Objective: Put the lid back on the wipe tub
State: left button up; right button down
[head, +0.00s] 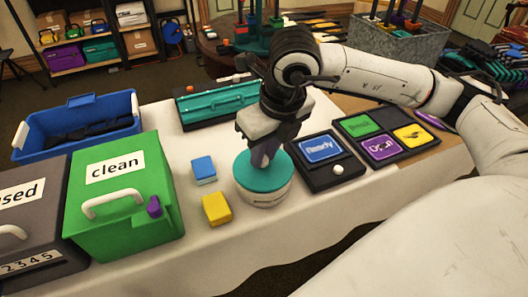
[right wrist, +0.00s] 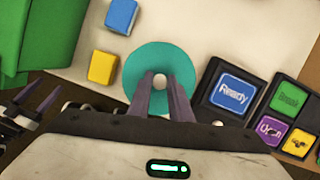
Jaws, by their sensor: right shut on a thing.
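The wipe tub (head: 262,198) is a round white tub standing on the white-covered table. The teal lid (head: 247,172) is at the tub's top and looks level; I cannot tell whether it is fully seated. It also shows in the right wrist view (right wrist: 138,66) as a disc with a white knob (right wrist: 159,81). My right gripper (head: 263,160) points down from above and is shut on the lid's knob, one finger on each side. The lid hides the tub's opening. My left gripper (right wrist: 46,90) shows at the left edge of the right wrist view, its fingers apart and empty.
A blue block (head: 204,168) and a yellow block (head: 216,208) lie left of the tub. A green "clean" box (head: 130,222) stands farther left. A "Ready" button panel (head: 322,176) is close on the right. A teal-topped case (head: 205,105) lies behind.

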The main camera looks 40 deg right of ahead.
dwell(0.3)
jog(key=c, duration=1)
grip_release()
jog(key=shift+c, duration=0.2)
jog(key=shift+r, duration=0.1)
jog(key=shift+r+p, duration=2.15)
jog(key=shift+r, duration=1.3)
grip_shut()
